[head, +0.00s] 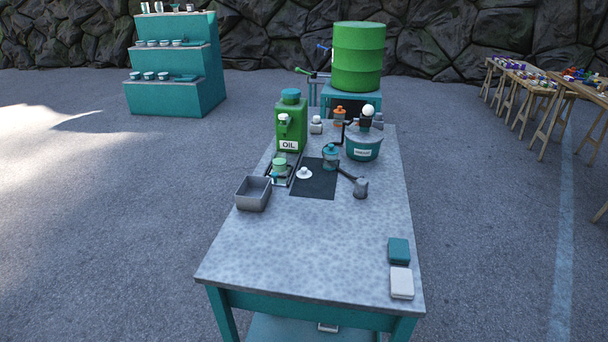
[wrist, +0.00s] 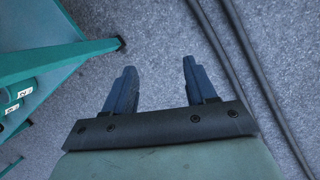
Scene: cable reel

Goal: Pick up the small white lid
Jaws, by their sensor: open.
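My gripper (wrist: 158,75) shows only in the wrist view. Its two dark fingers are apart with nothing between them, over grey ground. The lid does not show in the wrist view, and my gripper does not show in the head view.
Around the lid stand a green-topped jar (head: 280,168), a teal-topped jar (head: 330,155), a dark-handled tool (head: 360,188), a grey bin (head: 253,194), a green oil can (head: 291,112) and a teal pot (head: 363,147). The table's (head: 300,245) front middle is clear.

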